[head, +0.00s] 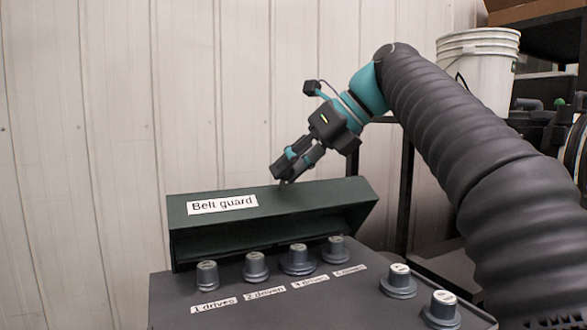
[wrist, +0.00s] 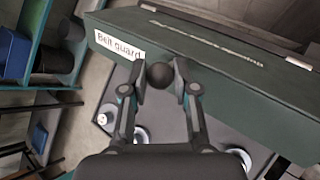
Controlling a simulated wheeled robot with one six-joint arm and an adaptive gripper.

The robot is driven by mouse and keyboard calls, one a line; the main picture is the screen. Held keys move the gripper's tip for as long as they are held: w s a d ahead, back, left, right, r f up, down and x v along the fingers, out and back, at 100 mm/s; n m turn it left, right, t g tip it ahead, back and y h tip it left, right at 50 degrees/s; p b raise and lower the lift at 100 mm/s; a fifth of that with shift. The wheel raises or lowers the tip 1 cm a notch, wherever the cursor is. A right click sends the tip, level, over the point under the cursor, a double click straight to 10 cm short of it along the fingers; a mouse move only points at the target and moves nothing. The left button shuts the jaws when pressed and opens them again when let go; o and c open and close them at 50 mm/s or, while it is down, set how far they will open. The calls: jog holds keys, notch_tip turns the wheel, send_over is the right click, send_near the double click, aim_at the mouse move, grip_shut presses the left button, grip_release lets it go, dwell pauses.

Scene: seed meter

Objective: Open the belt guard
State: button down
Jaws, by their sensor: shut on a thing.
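The belt guard (head: 290,200) is a long dark green cover with a white "Belt guard" label. In the head view it stands raised and tilted at the back of a dark panel, its hollow underside showing. My gripper (head: 285,174) is at its upper edge. In the wrist view the guard (wrist: 215,65) crosses the picture, and my gripper (wrist: 159,77) is shut on a round black knob (wrist: 160,76) on it. The knob is hidden in the head view.
The dark panel (head: 245,312) carries several grey knobbed posts (head: 298,259) with labels below the guard, and two more at right (head: 398,281). A white bucket (head: 480,68) stands behind my arm. A pale ribbed wall (head: 90,130) is close behind.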

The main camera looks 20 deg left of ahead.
jog(key=shift+w, duration=0.1)
jog(key=c, duration=0.9)
grip_release()
jog(key=shift+v, duration=3.65)
